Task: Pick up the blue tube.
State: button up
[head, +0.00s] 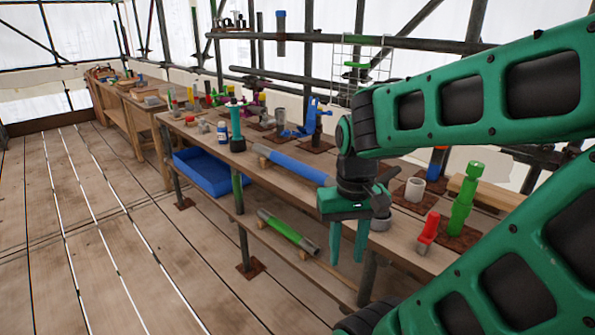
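A long blue tube (298,166) lies on the wooden workbench, raised on a small wooden block near its left end. Its right end is hidden behind my wrist and gripper. My gripper (347,258) hangs in front of the bench's front edge, pointing down, to the right of and below the tube in the picture. Its two green fingers are apart with nothing visible between them. Another blue tube-shaped thing (281,35) hangs upright on the scaffold at the back. Which of these the task means is not shown.
The workbench (190,128) holds a white cup (414,189), a green figure-like part (462,205), a red part (428,232) and several tools. A green tube (287,232) lies on the lower shelf. A blue bin (208,174) sits under the bench. The plank floor at left is clear.

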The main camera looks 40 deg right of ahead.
aim_at(320, 177)
jog(key=i, duration=1.5)
